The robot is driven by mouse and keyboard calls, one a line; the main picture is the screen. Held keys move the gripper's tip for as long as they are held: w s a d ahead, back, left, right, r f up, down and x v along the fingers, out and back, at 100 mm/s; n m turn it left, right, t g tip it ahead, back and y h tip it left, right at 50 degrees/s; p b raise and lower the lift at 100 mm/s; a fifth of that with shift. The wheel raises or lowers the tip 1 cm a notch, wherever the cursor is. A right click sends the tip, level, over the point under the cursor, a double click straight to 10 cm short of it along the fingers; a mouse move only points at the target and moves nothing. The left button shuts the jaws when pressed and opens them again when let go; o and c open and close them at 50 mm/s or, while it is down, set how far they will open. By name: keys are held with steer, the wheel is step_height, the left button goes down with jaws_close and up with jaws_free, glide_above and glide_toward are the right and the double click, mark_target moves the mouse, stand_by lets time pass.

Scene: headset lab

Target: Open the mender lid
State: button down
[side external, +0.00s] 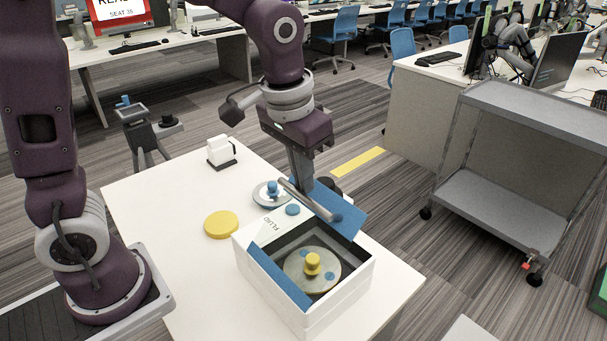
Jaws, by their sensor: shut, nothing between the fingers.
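The mender appears to be the white open-topped box (340,291) on the white table. A blue panel (343,207) stands tilted up at its back right edge and looks like the lid; the box interior is exposed. Another blue panel (279,279) lies along the left inside of the opening. Inside is a round metallic disc (297,277) with a yellow knob (312,263). My gripper (303,187) is shut and points down at the back of the box, close to the tilted panel. A grey bar (308,200) crosses there; I cannot tell whether gripper and panel touch.
A grey cart (511,180) is at right. The table's left part is clear.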

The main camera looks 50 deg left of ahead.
stand_by(0.3)
steer(key=shift+s+r+t, duration=0.2)
steer(key=shift+s+t, duration=0.1)
steer(key=shift+s, duration=0.15)
steer(key=s+r, duration=0.1)
steer(key=s, duration=1.2)
steer(key=shift+s+t, duration=0.2)
steer(key=shift+t, duration=0.2)
steer(key=s+r, duration=0.5)
steer(key=s, duration=0.4)
steer(key=w+a+t, duration=0.2)
steer(key=w+a, duration=0.2)
steer(key=w, duration=0.2)
steer(key=shift+a+f, duration=0.3)
